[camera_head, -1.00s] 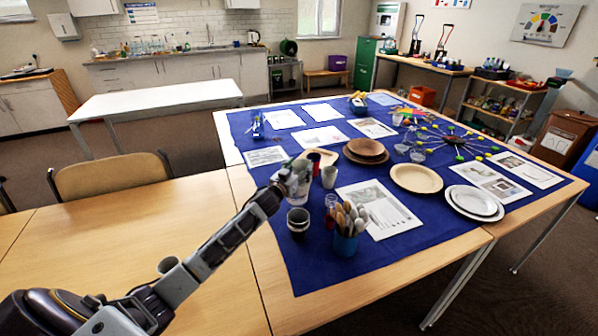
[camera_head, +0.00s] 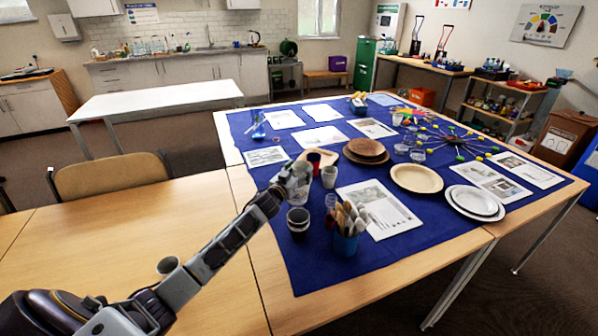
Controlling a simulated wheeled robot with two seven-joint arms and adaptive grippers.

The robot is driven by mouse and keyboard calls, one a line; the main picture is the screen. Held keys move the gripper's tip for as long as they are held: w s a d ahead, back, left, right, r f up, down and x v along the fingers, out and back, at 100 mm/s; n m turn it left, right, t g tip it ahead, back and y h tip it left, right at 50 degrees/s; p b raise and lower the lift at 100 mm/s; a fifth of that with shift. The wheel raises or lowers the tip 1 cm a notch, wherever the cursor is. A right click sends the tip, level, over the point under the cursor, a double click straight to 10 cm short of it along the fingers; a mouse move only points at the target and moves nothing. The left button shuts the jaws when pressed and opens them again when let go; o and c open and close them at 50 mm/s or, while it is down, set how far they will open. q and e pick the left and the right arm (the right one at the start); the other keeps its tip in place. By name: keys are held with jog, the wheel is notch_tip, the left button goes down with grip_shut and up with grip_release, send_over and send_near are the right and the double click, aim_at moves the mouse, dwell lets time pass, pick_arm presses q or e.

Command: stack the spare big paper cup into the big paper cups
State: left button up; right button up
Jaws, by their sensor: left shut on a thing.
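My left gripper (camera_head: 289,178) reaches over the blue cloth from the left and is shut on a pale paper cup (camera_head: 302,188). The gripper's dark parts hide some of the held cup. A stack of cups (camera_head: 298,223), dark below with a pale rim, stands just in front and below. I cannot tell for sure whether the held cup touches anything beneath it. Another pale cup (camera_head: 328,177) stands upright to its right, and a red cup (camera_head: 314,160) is behind. My right gripper is not in view.
A blue holder of wooden cutlery (camera_head: 345,243) and a clear cup (camera_head: 331,201) stand close on the right. Brown plates (camera_head: 416,179) and white plates (camera_head: 474,203) lie farther right.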

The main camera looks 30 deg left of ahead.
pick_arm(q)
jog(key=shift+f, duration=0.25)
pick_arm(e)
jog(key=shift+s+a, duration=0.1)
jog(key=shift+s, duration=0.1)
pick_arm(q)
jog(key=shift+s, duration=0.1)
jog(key=o, duration=0.6)
jog(key=shift+f, duration=0.15)
jog(key=shift+o, duration=0.3)
jog(key=shift+d, duration=0.1)
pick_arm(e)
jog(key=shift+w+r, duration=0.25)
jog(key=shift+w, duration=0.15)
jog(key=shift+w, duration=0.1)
